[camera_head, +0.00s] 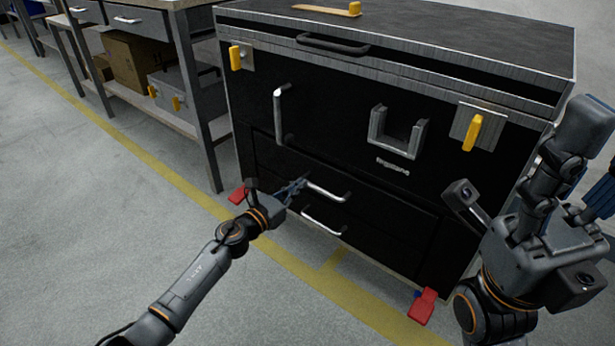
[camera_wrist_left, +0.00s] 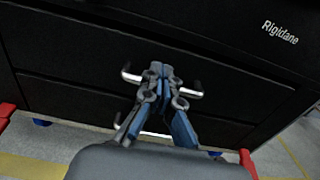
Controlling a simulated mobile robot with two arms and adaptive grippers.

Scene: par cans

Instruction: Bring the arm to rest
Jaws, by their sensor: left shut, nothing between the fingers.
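My left gripper (camera_head: 301,185) is shut and empty, in front of the lower drawers of a black case (camera_head: 345,150). Its fingertips are close to the left end of the upper drawer handle (camera_head: 328,193); I cannot tell whether they touch it. In the left wrist view the closed fingers of the left gripper (camera_wrist_left: 160,72) cover the middle of that handle, and its two ends show on either side. My right arm stands at the right of the head view, folded upward; its fingertips are not clearly seen.
A lower drawer handle (camera_head: 323,222) sits below. Red caster brakes (camera_head: 423,307) stick out at the case's foot. Yellow latches (camera_head: 472,132) are on its front. A workbench (camera_head: 200,70) with a cardboard box (camera_head: 137,60) stands at the left. The floor in front is clear.

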